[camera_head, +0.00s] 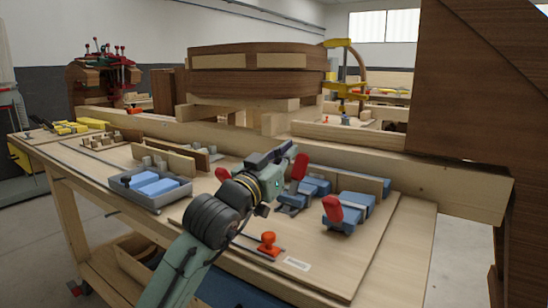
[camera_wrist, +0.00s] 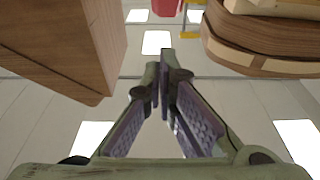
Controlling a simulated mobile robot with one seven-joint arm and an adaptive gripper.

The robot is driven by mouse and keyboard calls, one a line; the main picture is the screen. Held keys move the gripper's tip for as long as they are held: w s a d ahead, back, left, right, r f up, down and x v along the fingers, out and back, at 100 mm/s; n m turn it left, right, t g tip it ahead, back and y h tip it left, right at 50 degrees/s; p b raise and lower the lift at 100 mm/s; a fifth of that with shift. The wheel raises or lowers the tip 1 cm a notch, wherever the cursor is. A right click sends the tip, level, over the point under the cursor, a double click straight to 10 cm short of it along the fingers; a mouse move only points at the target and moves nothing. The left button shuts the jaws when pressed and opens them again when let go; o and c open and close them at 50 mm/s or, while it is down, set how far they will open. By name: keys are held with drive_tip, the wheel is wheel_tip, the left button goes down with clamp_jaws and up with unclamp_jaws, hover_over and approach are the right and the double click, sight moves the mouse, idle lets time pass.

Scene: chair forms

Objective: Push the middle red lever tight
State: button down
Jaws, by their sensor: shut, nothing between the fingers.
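Three red levers show in the head view: a small one at the left (camera_head: 222,174), the middle red lever (camera_head: 299,167) standing upright, and a right one (camera_head: 333,209) leaning on a blue clamp body (camera_head: 345,222). My gripper (camera_head: 288,148) reaches over the board right beside the middle lever; I cannot tell whether they touch. In the wrist view my gripper (camera_wrist: 160,72) has its fingertips together and nothing between them. A red piece (camera_wrist: 168,8) shows at the top edge there, beyond the fingertips; it may be a lever.
A blue-grey tray (camera_head: 150,200) with blue blocks lies left of my arm. A wooden beam (camera_head: 400,165) runs behind the clamps, with a curved wood stack (camera_head: 255,85) above. A large wooden panel (camera_head: 480,80) blocks the right.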

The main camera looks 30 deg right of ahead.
sight(304, 155)
drive_tip(key=shift+w+d+f+p, duration=0.15)
drive_tip(key=shift+w+d+f, duration=0.15)
drive_tip(key=shift+d, duration=0.25)
drive_tip(key=shift+w+d+f+p, duration=0.1)
drive_tip(key=shift+w+d+f, duration=0.1)
drive_tip(key=shift+d+f, duration=0.3)
drive_tip(key=shift+w+d+f+p, duration=0.15)
drive_tip(key=shift+w+d+f, duration=0.1)
drive_tip(key=shift+d, duration=0.35)
drive_tip(key=shift+w+d+p, duration=0.1)
drive_tip(key=shift+d+p, duration=0.3)
drive_tip(key=shift+p, duration=0.05)
drive_tip(key=shift+w+d+f+y, duration=0.15)
drive_tip(key=shift+d+y, duration=0.1)
drive_tip(key=shift+y, duration=0.25)
drive_tip(key=shift+f, duration=0.25)
